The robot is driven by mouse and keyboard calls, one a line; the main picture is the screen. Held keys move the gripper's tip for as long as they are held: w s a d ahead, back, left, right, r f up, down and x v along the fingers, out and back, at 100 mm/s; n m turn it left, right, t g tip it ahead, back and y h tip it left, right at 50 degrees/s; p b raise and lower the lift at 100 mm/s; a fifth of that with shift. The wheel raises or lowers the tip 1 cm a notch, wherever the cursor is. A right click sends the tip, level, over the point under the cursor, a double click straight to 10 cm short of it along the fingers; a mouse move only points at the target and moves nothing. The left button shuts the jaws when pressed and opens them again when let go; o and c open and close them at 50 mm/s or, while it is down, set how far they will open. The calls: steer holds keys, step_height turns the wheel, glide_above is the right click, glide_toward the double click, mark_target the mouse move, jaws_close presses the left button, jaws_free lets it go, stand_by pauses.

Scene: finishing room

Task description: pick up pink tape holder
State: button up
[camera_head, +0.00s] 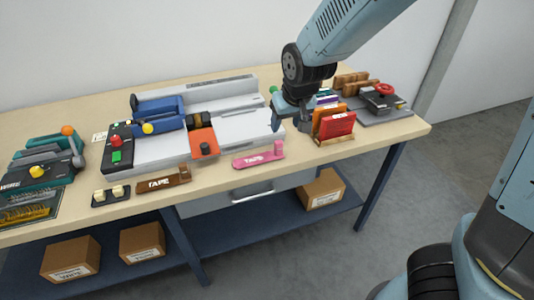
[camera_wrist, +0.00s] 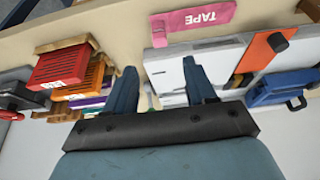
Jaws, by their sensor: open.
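The pink tape holder (camera_head: 258,158) lies on the bench top near its front edge, with "TAPE" lettering on it and a small raised post at its right end. It also shows at the top of the wrist view (camera_wrist: 193,20), past my fingertips. My gripper (camera_head: 283,110) is open and empty above the bench, behind and to the right of the pink tape holder. In the wrist view, both fingers of my gripper (camera_wrist: 158,78) are spread apart with nothing between them. My gripper does not touch the pink tape holder.
A brown tape holder (camera_head: 163,183) lies to the left on the bench (camera_head: 225,178). A white machine with an orange plate (camera_head: 203,141) stands behind. A rack with red (camera_head: 337,125) and orange blocks stands to the right, close to my gripper. Bare bench surrounds the pink holder's front.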

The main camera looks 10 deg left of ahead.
glide_above(279, 143)
steer(key=s+d, duration=0.1)
step_height(279, 143, down, 6)
steer(key=shift+s+d+r, duration=0.15)
steer(key=shift+r, duration=0.1)
steer(key=shift+x, duration=3.2)
steer(key=shift+s, duration=0.2)
jaws_close()
